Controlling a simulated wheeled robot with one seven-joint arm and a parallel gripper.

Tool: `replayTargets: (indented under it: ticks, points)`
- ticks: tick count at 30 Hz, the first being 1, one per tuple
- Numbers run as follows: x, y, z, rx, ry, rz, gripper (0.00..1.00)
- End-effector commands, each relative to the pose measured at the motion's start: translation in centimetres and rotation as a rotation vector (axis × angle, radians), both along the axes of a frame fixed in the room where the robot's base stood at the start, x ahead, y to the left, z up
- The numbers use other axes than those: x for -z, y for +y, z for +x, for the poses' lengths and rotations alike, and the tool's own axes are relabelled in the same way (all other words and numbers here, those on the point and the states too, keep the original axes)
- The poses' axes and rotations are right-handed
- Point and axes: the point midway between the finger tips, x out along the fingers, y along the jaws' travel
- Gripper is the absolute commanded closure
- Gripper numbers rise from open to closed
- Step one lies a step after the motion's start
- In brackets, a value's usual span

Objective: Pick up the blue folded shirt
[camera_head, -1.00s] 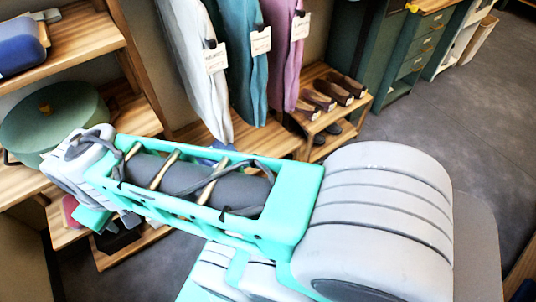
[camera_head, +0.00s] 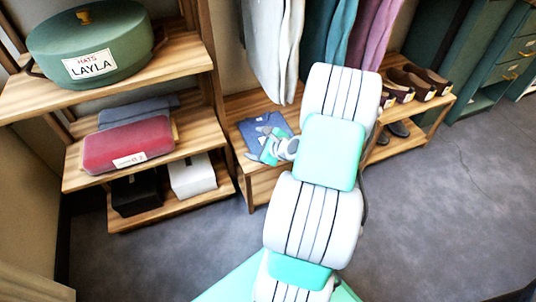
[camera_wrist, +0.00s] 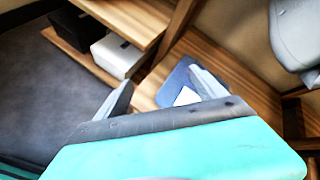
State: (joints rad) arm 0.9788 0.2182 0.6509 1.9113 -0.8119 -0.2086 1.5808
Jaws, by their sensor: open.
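The blue folded shirt (camera_head: 248,130) lies flat on the low wooden bench below the hanging garments in the head view. My gripper (camera_head: 258,150) is at its near edge and hides part of it. In the wrist view the shirt (camera_wrist: 174,82) shows beyond my gripper (camera_wrist: 164,90), with a white tag on it, and one finger overlaps its right side. The fingers are spread apart with nothing held between them. I cannot tell whether they touch the shirt.
A shelf (camera_head: 100,192) at left holds a green hat box (camera_head: 150,45), a red case (camera_head: 128,145), a black box (camera_head: 136,193) and a white box (camera_head: 192,175). Hanging garments (camera_head: 274,50) are above the bench (camera_head: 254,185). Shoes (camera_head: 412,85) stand on a rack at right.

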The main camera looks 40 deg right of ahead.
Motion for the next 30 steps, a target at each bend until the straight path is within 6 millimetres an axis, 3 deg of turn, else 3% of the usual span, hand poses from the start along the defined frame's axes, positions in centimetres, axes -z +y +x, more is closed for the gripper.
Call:
replayTargets:
  ticks: [1, 3, 6, 10, 22, 30]
  points:
    - [5.7, -3.0, -1.4, 0.172, -0.053, 0.14, 0.2]
    - [8.4, -6.2, -3.0, 0.376, -0.138, 0.311, 0.2]
    - [10.3, -9.0, -4.8, 0.552, -0.224, 0.461, 0.2]
    - [10.9, -10.2, -4.6, 0.613, -0.262, 0.519, 0.2]
    - [12.9, -11.6, 1.3, 0.606, -0.257, 0.514, 0.2]
    - [12.7, -11.8, 1.8, 0.61, -0.257, 0.514, 0.2]
